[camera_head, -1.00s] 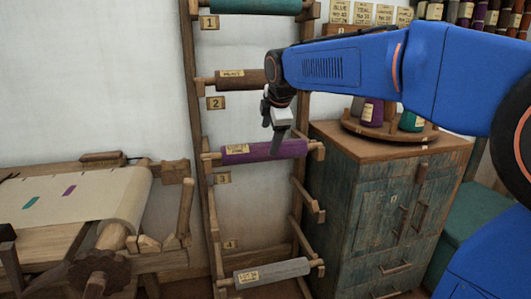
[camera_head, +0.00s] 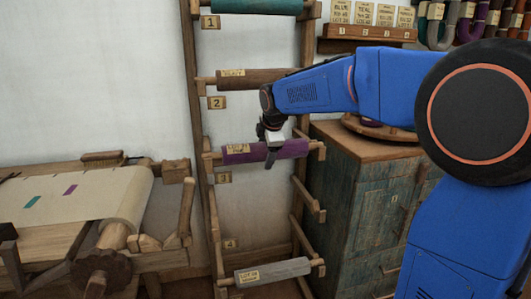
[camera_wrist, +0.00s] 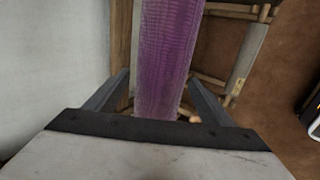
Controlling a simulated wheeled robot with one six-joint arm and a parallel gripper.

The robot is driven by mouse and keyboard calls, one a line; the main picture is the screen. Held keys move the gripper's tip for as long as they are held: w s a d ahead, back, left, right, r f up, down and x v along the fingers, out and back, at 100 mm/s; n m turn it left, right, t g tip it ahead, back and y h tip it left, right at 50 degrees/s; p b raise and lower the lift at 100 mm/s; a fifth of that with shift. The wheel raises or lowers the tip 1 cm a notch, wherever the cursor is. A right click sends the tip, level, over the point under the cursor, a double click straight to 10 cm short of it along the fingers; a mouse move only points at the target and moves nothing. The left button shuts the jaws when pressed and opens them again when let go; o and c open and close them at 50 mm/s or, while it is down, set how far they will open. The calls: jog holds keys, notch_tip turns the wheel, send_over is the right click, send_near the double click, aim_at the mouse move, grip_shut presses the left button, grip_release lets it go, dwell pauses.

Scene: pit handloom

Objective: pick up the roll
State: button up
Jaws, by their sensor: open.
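A wooden ladder-like rack (camera_head: 199,142) holds several rolls on numbered rungs. A purple roll (camera_head: 237,154) with a paper label lies level on the third rung. My gripper (camera_head: 271,160) is at the right part of this roll, its fingers overlapping it in the head view. In the wrist view the purple roll (camera_wrist: 168,55) runs between my two open fingers (camera_wrist: 158,88), one on each side; I cannot tell whether they touch it. A teal roll (camera_head: 258,6) is on top, a brown roll (camera_head: 250,79) on rung two, and a grey roll (camera_head: 273,271) on rung four.
A worn teal cabinet (camera_head: 370,215) stands close to the right of the rack, with a round wooden turntable (camera_head: 385,130) on top. The loom (camera_head: 75,205) stands at the left. The wall (camera_head: 95,75) left of the rack is bare.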

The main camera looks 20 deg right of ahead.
jog(key=c, duration=1.7)
jog(key=shift+r, duration=0.1)
